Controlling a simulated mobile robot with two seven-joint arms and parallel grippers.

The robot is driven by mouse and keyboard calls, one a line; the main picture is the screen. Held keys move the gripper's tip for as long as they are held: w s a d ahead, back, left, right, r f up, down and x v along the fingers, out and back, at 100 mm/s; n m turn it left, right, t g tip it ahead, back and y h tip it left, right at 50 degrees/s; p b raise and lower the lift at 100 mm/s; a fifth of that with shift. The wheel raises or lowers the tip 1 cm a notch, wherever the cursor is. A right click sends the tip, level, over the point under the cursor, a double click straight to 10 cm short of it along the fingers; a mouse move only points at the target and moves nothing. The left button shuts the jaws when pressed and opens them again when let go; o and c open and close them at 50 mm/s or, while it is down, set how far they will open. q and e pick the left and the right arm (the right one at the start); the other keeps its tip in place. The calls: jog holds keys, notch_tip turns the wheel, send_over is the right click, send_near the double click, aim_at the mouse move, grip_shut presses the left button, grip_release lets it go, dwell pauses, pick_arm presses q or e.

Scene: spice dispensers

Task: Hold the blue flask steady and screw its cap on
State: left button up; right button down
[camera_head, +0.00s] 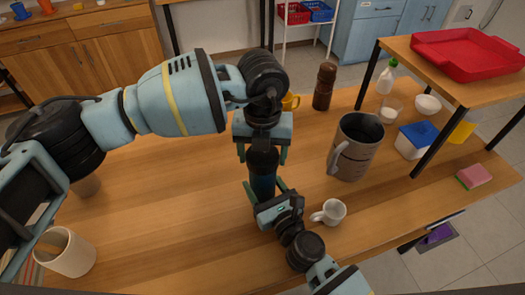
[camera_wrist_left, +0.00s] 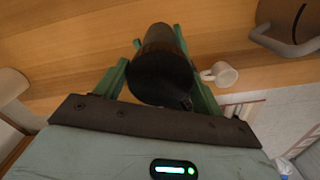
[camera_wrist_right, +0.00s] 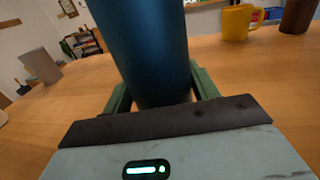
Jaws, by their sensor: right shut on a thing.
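The blue flask (camera_head: 262,186) stands upright near the middle of the table, its dark blue body filling the right wrist view (camera_wrist_right: 155,50). My right gripper (camera_head: 269,194) is shut on the flask's body low down, one finger on each side. The black cap (camera_head: 263,161) is at the top of the flask; its round top shows in the left wrist view (camera_wrist_left: 160,80). My left gripper (camera_head: 262,154) points down from above, with its green fingers open on both sides of the cap. Whether the cap's thread is engaged cannot be seen.
A large grey mug (camera_head: 356,150) and a small white cup (camera_head: 331,212) stand right of the flask. A yellow mug (camera_head: 290,102) and a brown grinder (camera_head: 324,86) are behind. A beige cup (camera_head: 66,253) is front left. A raised shelf with a red tray (camera_head: 468,54) is at right.

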pick_arm(q)
jog(key=c, duration=0.6)
jog(key=m, duration=0.7)
jog(key=shift+c, duration=0.2)
jog(key=m, duration=0.7)
jog(key=shift+m, duration=0.3)
jog(key=o, duration=1.1)
jog(key=shift+r, duration=2.25)
jog(key=shift+c, duration=0.5)
